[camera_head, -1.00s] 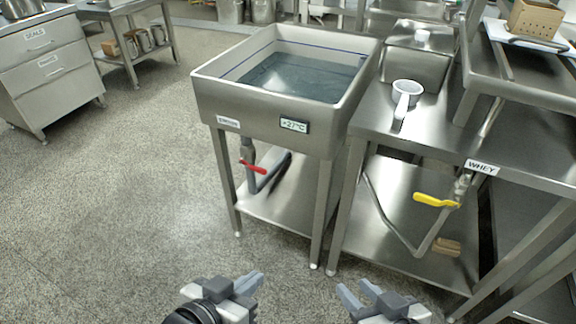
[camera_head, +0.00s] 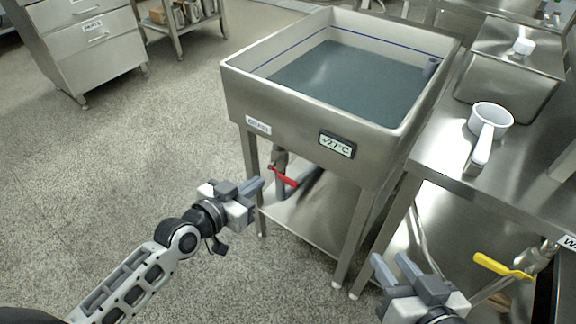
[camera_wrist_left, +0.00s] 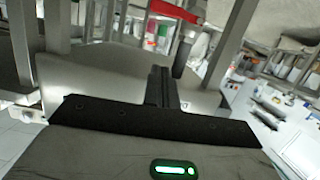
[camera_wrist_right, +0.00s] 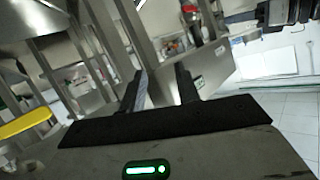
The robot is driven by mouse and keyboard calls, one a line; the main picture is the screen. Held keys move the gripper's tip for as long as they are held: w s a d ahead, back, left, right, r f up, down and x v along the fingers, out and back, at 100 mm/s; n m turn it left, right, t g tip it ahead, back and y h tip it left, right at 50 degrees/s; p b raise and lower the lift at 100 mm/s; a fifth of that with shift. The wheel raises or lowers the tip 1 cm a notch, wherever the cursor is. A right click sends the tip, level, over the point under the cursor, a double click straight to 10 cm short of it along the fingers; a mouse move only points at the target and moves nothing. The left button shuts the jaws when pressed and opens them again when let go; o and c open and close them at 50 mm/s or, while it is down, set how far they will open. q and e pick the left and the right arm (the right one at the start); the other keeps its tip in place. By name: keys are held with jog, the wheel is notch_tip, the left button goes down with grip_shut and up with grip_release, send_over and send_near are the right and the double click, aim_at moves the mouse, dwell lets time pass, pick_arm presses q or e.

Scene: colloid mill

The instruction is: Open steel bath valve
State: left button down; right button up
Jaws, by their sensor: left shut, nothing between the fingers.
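The steel bath (camera_head: 292,134) stands in the middle of the head view, holding dark liquid, with a label and a +27°C display on its front. Under its left front is the valve with a red handle (camera_head: 284,176), slanting down to the right. The handle also shows at the top of the left wrist view (camera_wrist_left: 178,11). My left gripper (camera_head: 260,186) is shut and empty, its tips just left of the red handle; whether they touch it I cannot tell. My right gripper (camera_head: 391,260) is open and empty, low in front of the right-hand table.
A yellow valve handle (camera_head: 503,266) sits under the steel table (camera_head: 440,152) on the right. A white ladle (camera_head: 487,132) and a lidded steel container (camera_head: 511,70) stand on that table. Bath legs flank the lower shelf.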

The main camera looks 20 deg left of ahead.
pick_arm(q)
jog(key=b, duration=0.4)
send_over(282, 180)
jog(key=s, duration=0.2)
notch_tip(282, 180, down, 3)
jog(key=shift+s+d+f+b, duration=0.15)
jog(key=shift+f+b, duration=0.15)
jog(key=shift+f, duration=0.35)
jog(key=shift+s+d+f+b, duration=0.1)
jog(key=shift+f+b, duration=0.15)
jog(key=shift+f, duration=0.75)
pick_arm(e)
jog(key=shift+s+a+r+m+t+y, duration=0.5)
jog(key=shift+a+r+m+t+y, duration=0.1)
jog(key=shift+a+r+t+y, duration=0.25)
pick_arm(q)
jog(key=shift+d+f, duration=0.1)
pick_arm(e)
jog(key=shift+s+f, duration=0.1)
jog(key=shift+s, duration=0.05)
pick_arm(q)
jog(key=shift+m+b, duration=0.3)
jog(key=shift+f, duration=0.1)
pick_arm(e)
jog(key=shift+s+a, duration=0.1)
jog(key=shift+s, duration=0.2)
